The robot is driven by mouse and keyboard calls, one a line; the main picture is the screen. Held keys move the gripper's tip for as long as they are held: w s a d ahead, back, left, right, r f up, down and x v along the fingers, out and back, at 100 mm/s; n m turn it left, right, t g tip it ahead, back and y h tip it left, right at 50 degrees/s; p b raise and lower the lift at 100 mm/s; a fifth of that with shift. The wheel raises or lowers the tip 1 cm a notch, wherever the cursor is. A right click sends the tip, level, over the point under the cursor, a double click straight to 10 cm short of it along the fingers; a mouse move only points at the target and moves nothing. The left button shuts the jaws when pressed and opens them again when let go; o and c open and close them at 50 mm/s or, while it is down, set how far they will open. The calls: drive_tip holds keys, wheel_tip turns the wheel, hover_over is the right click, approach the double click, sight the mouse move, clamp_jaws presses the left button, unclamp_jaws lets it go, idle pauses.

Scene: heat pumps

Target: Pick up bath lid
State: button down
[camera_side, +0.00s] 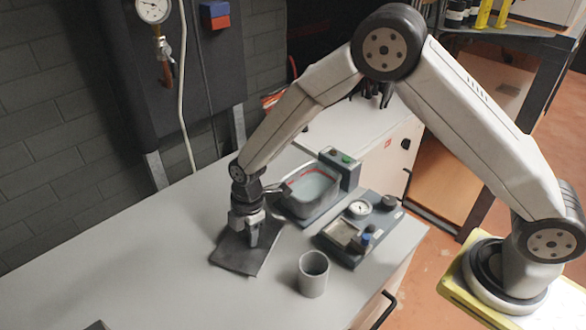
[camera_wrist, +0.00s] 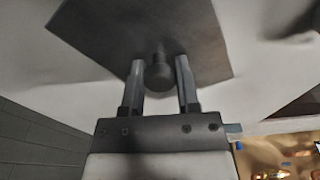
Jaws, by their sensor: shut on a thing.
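The bath lid (camera_side: 235,258) is a dark, flat, square plate beneath my gripper (camera_side: 253,234), left of the bath. It lies on or very close to the bench top; I cannot tell whether there is a gap. In the wrist view the lid (camera_wrist: 105,30) fills the upper middle, and its round dark knob (camera_wrist: 159,76) sits between the two fingers of my gripper (camera_wrist: 160,64). The fingers are shut on the knob. The bath (camera_side: 322,208) is an open grey tub with pale liquid inside and a reddish line along its inner wall.
A grey cup (camera_side: 313,275) stands to the right of the lid. A dark instrument box (camera_side: 364,232) with a gauge and knobs is behind it, and a control box (camera_side: 341,170) adjoins the bath. The bench (camera_side: 140,255) is clear on the left. A wall panel (camera_side: 170,65) rises behind.

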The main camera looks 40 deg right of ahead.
drive_tip(key=s+d+r, duration=0.4)
drive_tip(key=s+r, duration=0.8)
drive_tip(key=s, duration=0.1)
drive_tip(key=shift+s+d, duration=0.15)
drive_tip(key=shift+d, duration=0.05)
idle(0.7)
drive_tip(key=w+d+m, duration=0.5)
drive_tip(key=w+d, duration=0.8)
drive_tip(key=d, duration=0.3)
drive_tip(key=shift+w+t, duration=0.25)
drive_tip(key=shift+t, duration=0.05)
drive_tip(key=shift+d+f, duration=0.1)
drive_tip(key=shift+f, duration=0.15)
